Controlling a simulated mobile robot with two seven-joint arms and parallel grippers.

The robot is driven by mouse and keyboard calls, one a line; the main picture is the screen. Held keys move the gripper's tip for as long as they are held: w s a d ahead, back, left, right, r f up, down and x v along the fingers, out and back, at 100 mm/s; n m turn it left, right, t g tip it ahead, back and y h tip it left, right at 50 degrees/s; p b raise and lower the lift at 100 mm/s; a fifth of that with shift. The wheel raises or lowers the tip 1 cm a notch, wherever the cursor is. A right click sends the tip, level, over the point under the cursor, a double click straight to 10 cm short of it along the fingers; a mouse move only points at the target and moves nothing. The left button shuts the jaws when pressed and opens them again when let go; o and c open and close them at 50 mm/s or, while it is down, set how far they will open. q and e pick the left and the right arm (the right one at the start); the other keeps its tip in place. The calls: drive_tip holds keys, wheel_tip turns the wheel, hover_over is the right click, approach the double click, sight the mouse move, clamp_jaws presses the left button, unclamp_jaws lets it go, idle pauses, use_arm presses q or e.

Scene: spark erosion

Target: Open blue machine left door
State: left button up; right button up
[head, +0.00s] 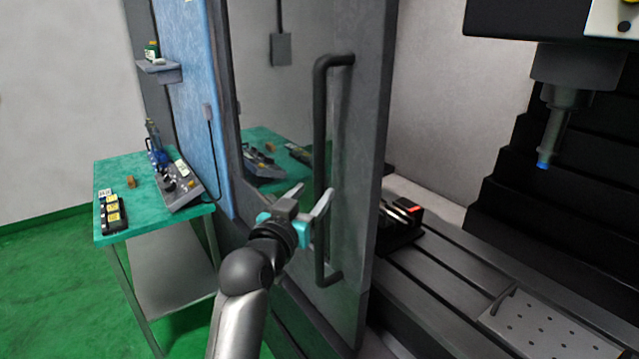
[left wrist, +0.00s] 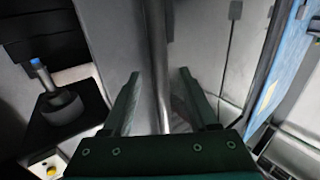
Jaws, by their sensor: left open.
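The left door (head: 358,160) of the blue machine is a grey panel with a large window. The machine's interior shows openly to the right of the door's edge. A dark vertical bar handle (head: 320,125) stands on the door. My left gripper (head: 312,197) is at the lower half of this handle, its jaws open. In the left wrist view the handle (left wrist: 156,50) runs between the two spread fingers of the gripper (left wrist: 159,75), with a gap visible on each side. Part of the handle is hidden by the gripper. My right gripper is not in view.
A green-topped table (head: 135,165) with a control box (head: 180,188) and small items stands at the left. Inside the machine are a slotted bed (head: 455,275), a black fixture (head: 400,222) and a hanging spindle (head: 560,115). Green floor (head: 60,290) is clear at lower left.

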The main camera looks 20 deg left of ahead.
sight(317, 189)
use_arm(q)
drive_tip(key=shift+w+d, duration=0.15)
drive_tip(key=shift+w, duration=1.95)
clamp_jaws()
